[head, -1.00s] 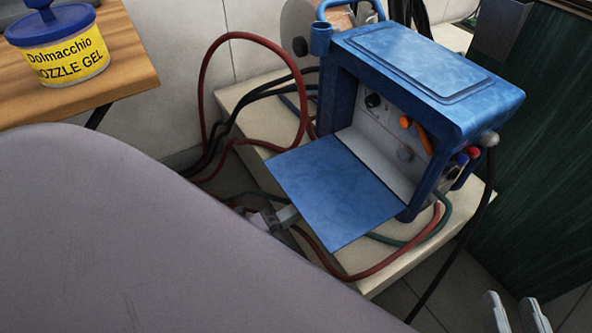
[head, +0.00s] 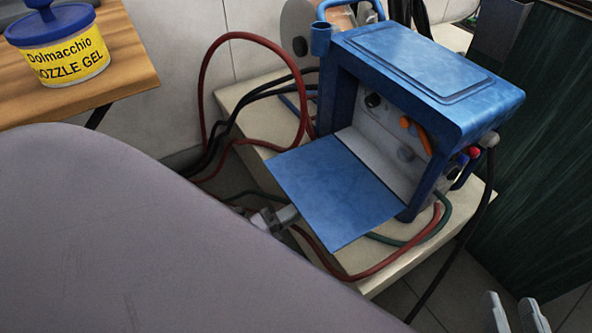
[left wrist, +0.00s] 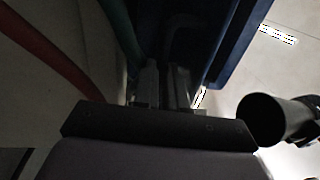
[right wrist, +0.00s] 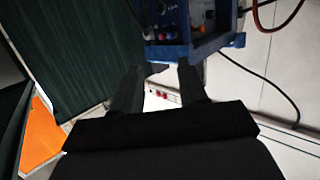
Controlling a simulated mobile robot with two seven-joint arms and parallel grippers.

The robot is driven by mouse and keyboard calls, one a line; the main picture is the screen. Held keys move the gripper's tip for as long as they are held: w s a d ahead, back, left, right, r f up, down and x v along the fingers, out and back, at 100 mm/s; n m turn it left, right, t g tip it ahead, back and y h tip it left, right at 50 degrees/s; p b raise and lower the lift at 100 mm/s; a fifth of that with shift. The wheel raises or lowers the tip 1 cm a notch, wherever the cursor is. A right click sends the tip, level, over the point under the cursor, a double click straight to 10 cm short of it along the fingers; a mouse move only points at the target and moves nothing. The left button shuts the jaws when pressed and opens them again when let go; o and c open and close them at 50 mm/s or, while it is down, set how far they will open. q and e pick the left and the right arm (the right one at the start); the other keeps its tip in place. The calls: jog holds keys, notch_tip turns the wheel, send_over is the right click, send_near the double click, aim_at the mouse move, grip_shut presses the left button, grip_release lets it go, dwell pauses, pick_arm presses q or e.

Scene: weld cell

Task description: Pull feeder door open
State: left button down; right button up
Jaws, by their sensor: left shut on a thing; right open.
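The feeder is a blue box (head: 425,65) with an open front. Its blue door (head: 335,190) is folded down and lies out nearly flat, showing the grey panel inside. My left gripper (head: 283,215) is at the door's outer left edge, shut on the door there; my grey arm partly hides it. In the left wrist view the two fingers (left wrist: 165,88) are close together beside a dark blue surface, and the exact grip is too dark to see. My right gripper (head: 515,310) is open and empty at the lower right, apart from the feeder, which also shows in the right wrist view (right wrist: 165,50).
The feeder stands on a pale slab (head: 375,275) with red hoses (head: 202,95), green and black ones around it. A wooden table (head: 125,60) with a nozzle gel tub (head: 62,55) is at upper left. A dark green curtain (head: 530,190) hangs at right.

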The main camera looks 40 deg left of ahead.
aim_at(293, 203)
jog(key=shift+r, duration=0.1)
pick_arm(q)
notch_tip(293, 203, up, 3)
jog(key=g+p, duration=0.1)
jog(key=p, duration=0.4)
jog(key=shift+s+a+f+y, duration=0.1)
jog(key=shift+s+y, duration=0.05)
jog(key=shift+y, duration=0.15)
jog(key=shift+r+p, duration=0.6)
pick_arm(e)
jog(key=a+m+g, duration=0.1)
jog(key=a, duration=0.1)
jog(key=w+a+m+g+y, duration=0.1)
jog(key=shift+a+g, duration=0.3)
jog(key=shift+a, duration=0.05)
pick_arm(q)
jog(key=c, duration=1.5)
grip_release()
